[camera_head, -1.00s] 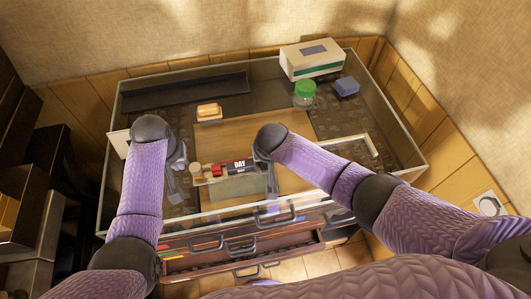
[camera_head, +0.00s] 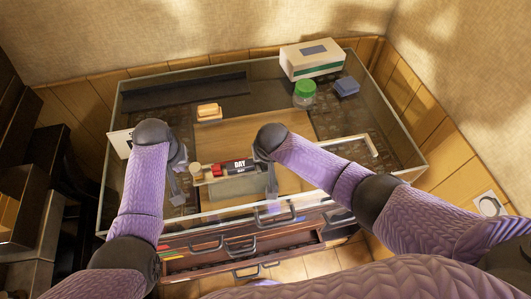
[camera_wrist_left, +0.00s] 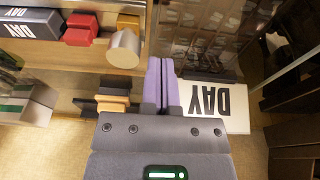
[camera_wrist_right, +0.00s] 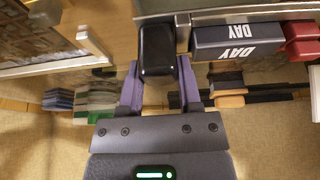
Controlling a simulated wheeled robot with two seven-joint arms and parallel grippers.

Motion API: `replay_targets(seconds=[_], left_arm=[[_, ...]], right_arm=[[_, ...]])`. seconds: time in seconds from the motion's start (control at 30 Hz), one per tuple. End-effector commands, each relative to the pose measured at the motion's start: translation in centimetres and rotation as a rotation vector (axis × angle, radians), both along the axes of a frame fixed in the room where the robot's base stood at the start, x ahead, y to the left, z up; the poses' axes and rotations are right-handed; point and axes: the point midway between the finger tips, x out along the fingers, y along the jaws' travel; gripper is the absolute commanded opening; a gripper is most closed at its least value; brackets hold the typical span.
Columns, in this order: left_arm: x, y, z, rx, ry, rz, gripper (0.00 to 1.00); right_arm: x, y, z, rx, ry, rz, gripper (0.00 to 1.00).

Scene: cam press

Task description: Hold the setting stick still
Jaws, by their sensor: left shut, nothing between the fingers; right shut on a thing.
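The setting stick (camera_wrist_right: 247,17) looks like a metal strip, with a black block marked DAY (camera_head: 235,165) and red pieces (camera_head: 213,169) along it. A tan round piece (camera_head: 196,171) is at the left end of the row. My right gripper (camera_head: 272,188) is shut on a black handle (camera_wrist_right: 157,48) at the stick's right end. My left gripper (camera_head: 177,196) is shut and empty, just left of the tan piece. In the left wrist view its closed fingers (camera_wrist_left: 160,82) are apart from the tan piece (camera_wrist_left: 124,48).
A white DAY card (camera_wrist_left: 222,108) stands at the left. A glass-walled bench (camera_head: 400,165) surrounds the work. The wooden board (camera_head: 240,135) has bare room.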

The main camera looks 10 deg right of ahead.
Motion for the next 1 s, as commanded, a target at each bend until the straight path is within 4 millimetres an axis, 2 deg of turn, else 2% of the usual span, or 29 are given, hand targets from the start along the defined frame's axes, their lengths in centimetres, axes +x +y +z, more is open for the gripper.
replay_targets(seconds=[0.3, 0.57, 1.0], left_arm=[[0.0, 0.0, -1.2, 0.000, 0.001, 0.000, 0.00], [0.0, 0.0, -1.2, 0.000, 0.000, 0.000, 0.00], [0.0, -1.4, -1.2, -0.002, 0.001, 0.000, 0.00]], right_arm=[[0.1, 0.0, 0.1, 0.000, -0.002, 0.000, 0.00], [0.0, 0.0, 0.1, 0.000, -0.002, 0.000, 0.00], [0.0, 0.0, 0.1, 0.001, -0.001, 0.000, 0.00]])
